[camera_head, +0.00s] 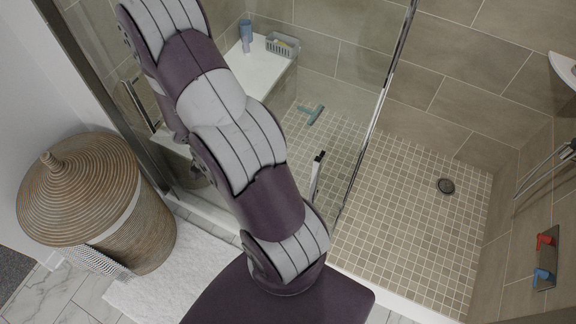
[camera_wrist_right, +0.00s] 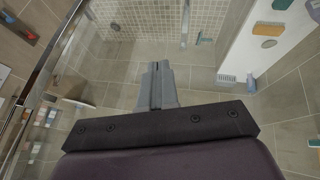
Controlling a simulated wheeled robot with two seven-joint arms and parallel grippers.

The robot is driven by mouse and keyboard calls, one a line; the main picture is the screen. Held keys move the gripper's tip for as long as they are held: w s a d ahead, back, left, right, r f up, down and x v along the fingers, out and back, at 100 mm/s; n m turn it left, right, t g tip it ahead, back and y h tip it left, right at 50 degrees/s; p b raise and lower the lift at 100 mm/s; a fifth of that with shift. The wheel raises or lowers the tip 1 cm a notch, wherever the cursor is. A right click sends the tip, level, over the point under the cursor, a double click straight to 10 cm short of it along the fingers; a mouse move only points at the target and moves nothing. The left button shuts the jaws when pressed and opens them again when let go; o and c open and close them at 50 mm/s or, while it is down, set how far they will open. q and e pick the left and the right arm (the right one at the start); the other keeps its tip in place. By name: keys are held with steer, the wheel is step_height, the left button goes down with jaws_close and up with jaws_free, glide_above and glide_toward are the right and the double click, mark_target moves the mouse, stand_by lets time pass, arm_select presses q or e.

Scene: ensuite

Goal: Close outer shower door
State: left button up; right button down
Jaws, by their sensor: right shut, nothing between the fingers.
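The glass shower door panel (camera_head: 352,130) stands in the middle of the head view, with a metal edge slanting down its right side. The shower is open to the right of this edge. A dark bar handle (camera_head: 316,176) shows on the glass, partly beside my arm. Another bar handle (camera_head: 138,106) shows farther left. My right gripper (camera_wrist_right: 157,68) is shut and empty in the wrist view, pointing into the tiled shower. A metal door edge (camera_wrist_right: 42,72) runs along the left of that view. My arm hides part of the glass in the head view. My left gripper is not in view.
A lidded wicker basket (camera_head: 95,200) and a white mat (camera_head: 170,285) are at left. A white bench (camera_head: 255,70) holds a bottle and a small basket. A squeegee (camera_head: 311,113) lies on the tiled floor. Red and blue taps (camera_head: 545,258) are on the right wall.

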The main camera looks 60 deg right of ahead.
steer(key=s+m+g, duration=0.3)
steer(key=s+g, duration=0.1)
steer(key=s, duration=0.6)
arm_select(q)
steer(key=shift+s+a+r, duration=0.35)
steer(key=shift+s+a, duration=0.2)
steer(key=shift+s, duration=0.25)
arm_select(e)
steer(key=s+a+x, duration=0.1)
steer(key=x, duration=0.9)
steer(key=shift+y, duration=0.4)
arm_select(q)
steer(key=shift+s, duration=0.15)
arm_select(e)
steer(key=shift+s+f, duration=0.1)
steer(key=shift+s, duration=0.1)
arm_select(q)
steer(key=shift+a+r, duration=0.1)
arm_select(e)
steer(key=shift+s+d, duration=0.1)
